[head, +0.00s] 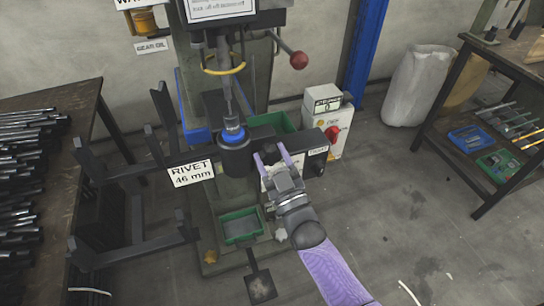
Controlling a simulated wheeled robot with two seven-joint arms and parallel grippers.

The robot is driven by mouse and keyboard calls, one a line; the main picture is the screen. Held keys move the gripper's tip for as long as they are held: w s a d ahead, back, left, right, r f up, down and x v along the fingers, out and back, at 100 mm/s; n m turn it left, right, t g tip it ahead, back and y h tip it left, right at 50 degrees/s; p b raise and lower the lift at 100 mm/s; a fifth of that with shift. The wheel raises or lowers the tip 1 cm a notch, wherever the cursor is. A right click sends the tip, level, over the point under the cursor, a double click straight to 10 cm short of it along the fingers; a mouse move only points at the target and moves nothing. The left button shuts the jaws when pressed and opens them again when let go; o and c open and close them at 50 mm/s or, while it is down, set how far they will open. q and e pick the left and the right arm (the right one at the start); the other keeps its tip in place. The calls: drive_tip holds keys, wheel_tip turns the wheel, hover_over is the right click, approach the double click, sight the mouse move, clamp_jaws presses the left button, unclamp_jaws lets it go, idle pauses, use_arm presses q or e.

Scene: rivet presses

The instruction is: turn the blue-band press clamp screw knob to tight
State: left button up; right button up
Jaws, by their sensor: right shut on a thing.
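The blue-band press stands in the middle of the head view, with a blue band around its dark round holder (236,139). A dark clamp block (314,138) sticks out to the right of the holder and carries a small white label (318,150). My right gripper (271,154) comes in from the lower right. Its two pale purple fingers are around a small dark knob at the front of the clamp and are shut on it. The fingers hide most of the knob, so its turned position cannot be read. My left gripper is out of view.
A lever with a red ball (299,60) hangs above the clamp. A white control box (337,122) with a red button stands behind it. A dark rack (135,235) and a table with metal rods (45,130) are at left. A tool bench (490,75) is at right.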

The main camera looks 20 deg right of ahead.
idle(0.4)
drive_tip(key=o, duration=1.3)
drive_tip(key=p+v, duration=0.1)
drive_tip(key=v, duration=0.9)
drive_tip(key=shift+s, duration=0.1)
